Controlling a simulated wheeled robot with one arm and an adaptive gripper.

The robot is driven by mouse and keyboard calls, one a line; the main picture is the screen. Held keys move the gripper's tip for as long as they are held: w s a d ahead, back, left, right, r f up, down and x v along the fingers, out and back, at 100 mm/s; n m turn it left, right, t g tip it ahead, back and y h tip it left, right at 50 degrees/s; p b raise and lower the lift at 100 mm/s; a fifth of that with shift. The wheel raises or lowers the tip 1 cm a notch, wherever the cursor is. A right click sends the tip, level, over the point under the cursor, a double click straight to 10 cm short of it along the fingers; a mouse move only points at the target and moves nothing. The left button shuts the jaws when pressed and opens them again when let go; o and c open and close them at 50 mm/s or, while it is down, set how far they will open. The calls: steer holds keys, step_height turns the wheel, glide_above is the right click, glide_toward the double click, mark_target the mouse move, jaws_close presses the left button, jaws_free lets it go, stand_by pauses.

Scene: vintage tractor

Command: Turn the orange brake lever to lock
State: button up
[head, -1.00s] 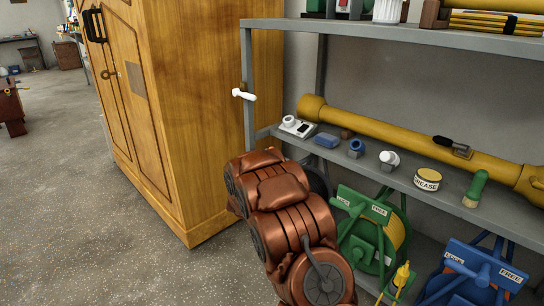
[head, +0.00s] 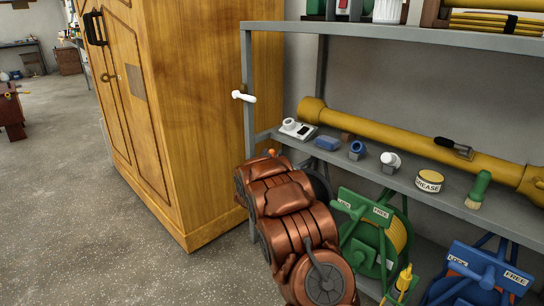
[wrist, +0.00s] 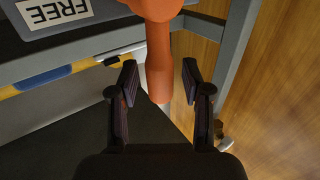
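The orange brake lever (wrist: 158,62) comes down from the top of the wrist view, with a round hub above and a straight handle below. My gripper (wrist: 159,82) is open, with one finger on each side of the handle. Gaps show on both sides, so the fingers appear apart from it. A white "FREE" label (wrist: 54,11) shows upside down at the upper left; no lock label is visible in this view. In the head view my arm hides the gripper, and only a small orange bit (head: 270,152) shows past it, possibly the lever.
A grey metal shelf (head: 410,181) holds a yellow shaft (head: 390,133), a grease tin (head: 429,181) and a brush (head: 478,188). A green reel (head: 368,228) and a blue reel (head: 478,270) stand below. A wooden cabinet (head: 200,110) is at left, with open floor beyond.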

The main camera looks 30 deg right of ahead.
jaws_close()
